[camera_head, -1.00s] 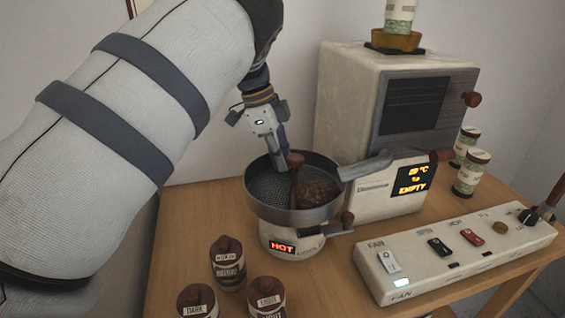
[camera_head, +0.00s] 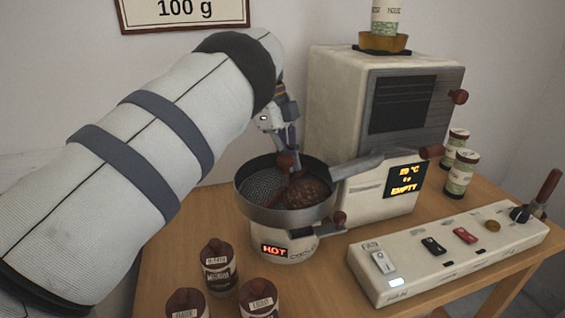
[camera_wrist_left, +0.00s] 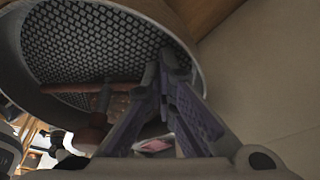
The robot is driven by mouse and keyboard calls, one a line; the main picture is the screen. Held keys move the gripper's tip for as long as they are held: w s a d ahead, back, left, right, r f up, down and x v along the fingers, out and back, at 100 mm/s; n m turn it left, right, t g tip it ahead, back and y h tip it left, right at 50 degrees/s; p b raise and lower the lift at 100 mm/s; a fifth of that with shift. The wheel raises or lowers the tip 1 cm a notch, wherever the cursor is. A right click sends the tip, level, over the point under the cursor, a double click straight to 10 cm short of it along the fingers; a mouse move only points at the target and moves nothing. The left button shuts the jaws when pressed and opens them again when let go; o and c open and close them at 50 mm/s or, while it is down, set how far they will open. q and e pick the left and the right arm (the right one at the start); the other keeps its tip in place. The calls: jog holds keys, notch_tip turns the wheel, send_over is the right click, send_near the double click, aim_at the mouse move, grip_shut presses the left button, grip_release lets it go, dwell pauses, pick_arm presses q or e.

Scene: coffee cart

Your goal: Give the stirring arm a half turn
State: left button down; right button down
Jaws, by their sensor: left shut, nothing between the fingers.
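The round cooling pan (camera_head: 285,213) has a mesh floor and sits on a cream base lit HOT. The stirring arm (camera_head: 287,163) shows as a red-brown knob on a post inside it; in the left wrist view its red-brown bar (camera_wrist_left: 75,88) crosses the mesh. Dark beans (camera_head: 308,192) lie in the pan's right part. My left gripper (camera_head: 291,146) is over the pan's back rim, close by the knob. In the left wrist view its fingers (camera_wrist_left: 168,62) are together and empty, beside the knob (camera_wrist_left: 90,135). Whether they touch the stirring arm is unclear. My right gripper is out of view.
The cream roaster (camera_head: 335,100) stands behind right, its chute reaching the pan. A switch panel (camera_head: 440,255) is at front right. Several dark jars (camera_head: 218,265) stand at front left, and green-labelled canisters (camera_head: 460,172) at far right. Bare wooden table (camera_head: 180,225) lies left of the pan.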

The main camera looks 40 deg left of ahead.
aim_at(308, 180)
pick_arm(q)
jog(key=shift+w+d+f, duration=0.1)
jog(key=shift+w+d, duration=0.1)
jog(key=shift+d, duration=0.2)
jog(key=shift+w+d+m, duration=0.2)
jog(key=shift+d+m, duration=0.3)
jog(key=shift+m, duration=0.3)
jog(key=shift+d, duration=0.55)
jog(key=shift+w+d, duration=0.1)
jog(key=shift+d, duration=0.2)
